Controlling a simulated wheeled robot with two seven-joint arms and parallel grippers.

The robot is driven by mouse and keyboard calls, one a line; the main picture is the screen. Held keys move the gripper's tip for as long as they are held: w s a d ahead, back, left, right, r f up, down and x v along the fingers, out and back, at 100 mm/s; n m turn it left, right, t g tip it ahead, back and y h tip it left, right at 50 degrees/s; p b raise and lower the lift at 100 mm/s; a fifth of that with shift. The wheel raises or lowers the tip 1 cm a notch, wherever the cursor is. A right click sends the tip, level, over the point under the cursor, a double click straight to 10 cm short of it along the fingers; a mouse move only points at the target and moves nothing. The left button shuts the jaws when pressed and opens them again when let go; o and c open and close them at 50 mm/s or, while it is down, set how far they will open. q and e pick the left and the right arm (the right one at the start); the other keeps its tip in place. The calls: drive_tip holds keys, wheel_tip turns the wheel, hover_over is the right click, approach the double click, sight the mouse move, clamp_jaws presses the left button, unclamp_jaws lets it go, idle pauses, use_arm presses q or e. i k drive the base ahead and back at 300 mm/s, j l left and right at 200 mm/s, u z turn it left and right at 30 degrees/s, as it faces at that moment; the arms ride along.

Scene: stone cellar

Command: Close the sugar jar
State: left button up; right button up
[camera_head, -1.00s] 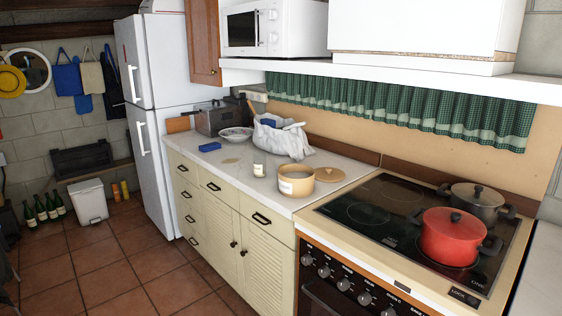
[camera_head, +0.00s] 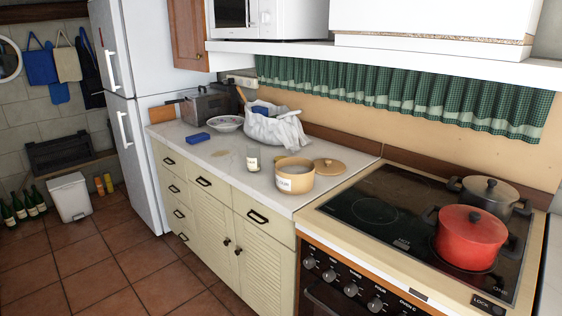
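The sugar jar is probably the wide tan jar (camera_head: 295,182) with a pale label, standing open on the counter beside the stove; its label is too small to read surely. A round tan lid (camera_head: 329,165) with a knob lies on the counter just behind and to the right of it, apart from or partly behind the jar's rim. A small glass jar (camera_head: 253,160) with a pale label stands to the left of the tan jar. Neither of my grippers shows in the head view.
The counter (camera_head: 215,168) has free room in front and at left. A cloth-covered bowl (camera_head: 272,130), a plate (camera_head: 226,123), a blue sponge (camera_head: 198,138) and a toaster (camera_head: 208,103) stand farther back. A red pot (camera_head: 468,238) and a grey pot (camera_head: 488,192) sit on the stove. A shelf overhangs the counter.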

sight(254, 153)
drive_tip(key=i+j, duration=0.2)
drive_tip(key=i+j+z, duration=0.1)
drive_tip(key=j, duration=0.3)
drive_tip(key=i+j+z, duration=0.1)
drive_tip(key=i+j, duration=0.3)
drive_tip(key=j, duration=0.25)
drive_tip(key=i+j+z, duration=0.1)
drive_tip(key=j, duration=0.25)
drive_tip(key=i+j, duration=0.2)
drive_tip(key=j+z, duration=0.05)
drive_tip(key=j, duration=0.05)
